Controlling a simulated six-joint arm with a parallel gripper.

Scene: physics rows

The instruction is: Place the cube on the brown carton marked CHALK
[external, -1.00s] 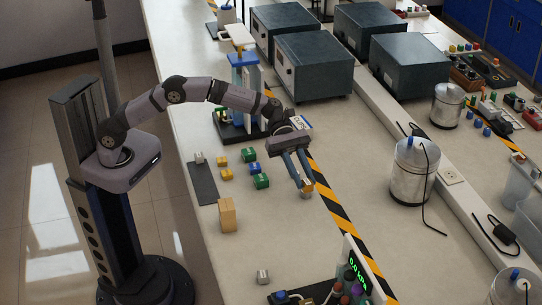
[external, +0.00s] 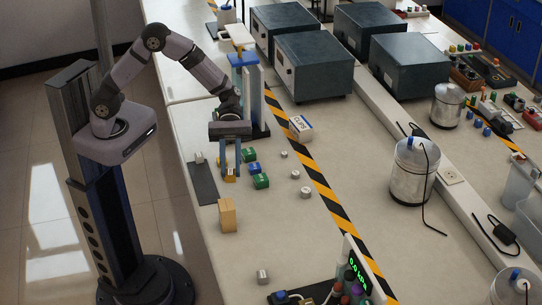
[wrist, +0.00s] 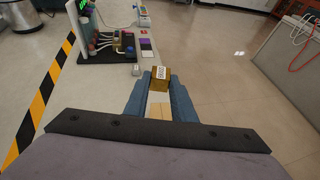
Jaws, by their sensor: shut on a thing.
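The brown carton (external: 227,215) stands upright on the bench in the external view, left of centre. My gripper (external: 231,175) is up-picture of the carton with its blue fingers pointing down, shut on the small yellow-brown cube (external: 230,179) at their tips. The cube is apart from the carton. In the wrist view my gripper (wrist: 160,82) has a brown box shape with a white label between or just beyond its fingertips. I cannot tell there how much is cube and how much is carton.
Green blocks (external: 261,181) and a blue block (external: 254,168) lie right of my gripper. A dark mat (external: 203,183) lies left. A blue-topped stand (external: 243,60) is behind. Small metal weights (external: 306,192) and the CLIPS box (external: 300,128) are to the right. Bench right of the carton is clear.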

